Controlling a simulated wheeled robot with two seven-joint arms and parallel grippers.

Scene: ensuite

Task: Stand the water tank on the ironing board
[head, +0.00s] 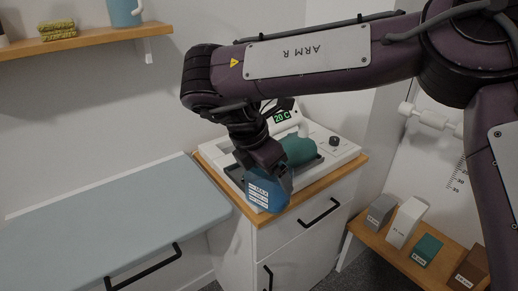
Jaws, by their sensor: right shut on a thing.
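The blue water tank (264,194), with a white label reading MAX, is at the front edge of a white appliance on the cabinet. My right gripper (268,172) comes down from above and is shut on it. The gripper hides the tank's upper part, and I cannot tell whether the tank touches the appliance. The ironing board (110,225), a flat pale blue-grey surface, lies to the left of the cabinet, with nothing on it. My left gripper is not in view.
The white appliance (340,155) has a 20 C display and a dark knob, with a green rounded thing (298,150) on it. A low wooden shelf (372,240) at the right holds several boxes. A wall shelf (90,42) hangs above the board.

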